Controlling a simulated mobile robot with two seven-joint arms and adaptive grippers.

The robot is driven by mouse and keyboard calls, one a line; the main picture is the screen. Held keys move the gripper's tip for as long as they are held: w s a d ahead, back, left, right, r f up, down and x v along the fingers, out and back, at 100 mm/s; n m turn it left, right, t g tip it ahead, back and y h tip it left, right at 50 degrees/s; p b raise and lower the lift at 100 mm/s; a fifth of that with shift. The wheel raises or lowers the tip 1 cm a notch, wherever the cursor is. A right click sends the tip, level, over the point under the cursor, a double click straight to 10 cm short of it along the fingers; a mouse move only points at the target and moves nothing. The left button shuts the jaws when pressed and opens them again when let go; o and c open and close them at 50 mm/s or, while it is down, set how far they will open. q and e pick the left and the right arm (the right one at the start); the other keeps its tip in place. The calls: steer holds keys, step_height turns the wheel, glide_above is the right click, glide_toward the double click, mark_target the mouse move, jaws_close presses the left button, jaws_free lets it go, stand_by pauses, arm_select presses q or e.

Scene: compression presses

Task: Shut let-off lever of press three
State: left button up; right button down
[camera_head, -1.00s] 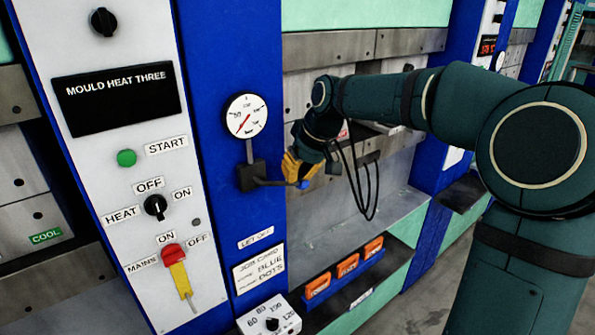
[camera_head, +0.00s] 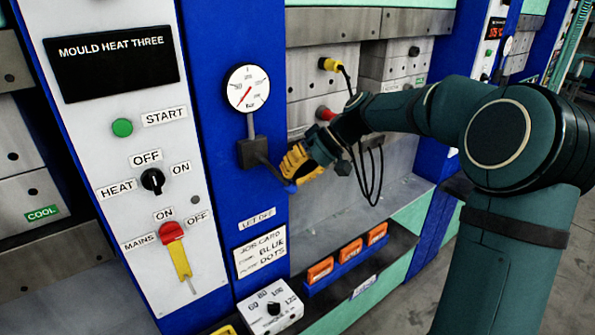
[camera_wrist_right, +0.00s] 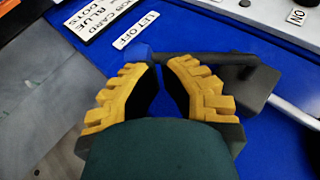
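The let-off lever of press three is a dark bar (camera_head: 271,167) on a dark block (camera_head: 252,153), below the round gauge (camera_head: 248,88) and above the LET OFF label (camera_head: 257,219). It slopes down to the right, to a blue end (camera_head: 290,188). My right gripper (camera_head: 290,172), with yellow fingers, is at the lever's outer part. In the right wrist view the bar (camera_wrist_right: 205,59) crosses just beyond the fingertips (camera_wrist_right: 160,67), with its blue end by the left finger. The fingertips nearly meet, with nothing seen gripped; exact contact is unclear. My left gripper is not in view.
A control panel (camera_head: 100,130) with knobs and a red-yellow mains switch (camera_head: 177,250) stands left. Black cables (camera_head: 368,175) hang behind my right wrist. Orange boxes (camera_head: 350,250) and a white dial box (camera_head: 270,307) sit below. A yellow thing is cut off at the bottom edge.

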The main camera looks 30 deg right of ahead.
steer(key=f+y+b, duration=0.1)
steer(key=a+f+y+b, duration=0.1)
steer(key=shift+a+f+m+y, duration=0.1)
steer(key=shift+a+m+y, duration=0.2)
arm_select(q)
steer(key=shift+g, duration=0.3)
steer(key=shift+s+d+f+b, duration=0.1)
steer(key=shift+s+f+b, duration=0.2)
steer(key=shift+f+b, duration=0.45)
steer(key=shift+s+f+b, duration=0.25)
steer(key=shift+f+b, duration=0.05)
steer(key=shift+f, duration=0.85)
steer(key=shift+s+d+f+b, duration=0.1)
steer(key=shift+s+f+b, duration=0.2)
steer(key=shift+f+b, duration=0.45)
arm_select(e)
steer(key=shift+s+a+f+m+t+y, duration=0.1)
steer(key=shift+a+f+m+t+y, duration=0.1)
steer(key=shift+a+y, duration=0.45)
steer(key=shift+s+a+f+m+t+y, duration=0.1)
steer(key=shift+a+f+y, duration=0.1)
steer(key=shift+a+y, duration=0.45)
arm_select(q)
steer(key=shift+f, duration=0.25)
arm_select(e)
steer(key=shift+a, duration=0.15)
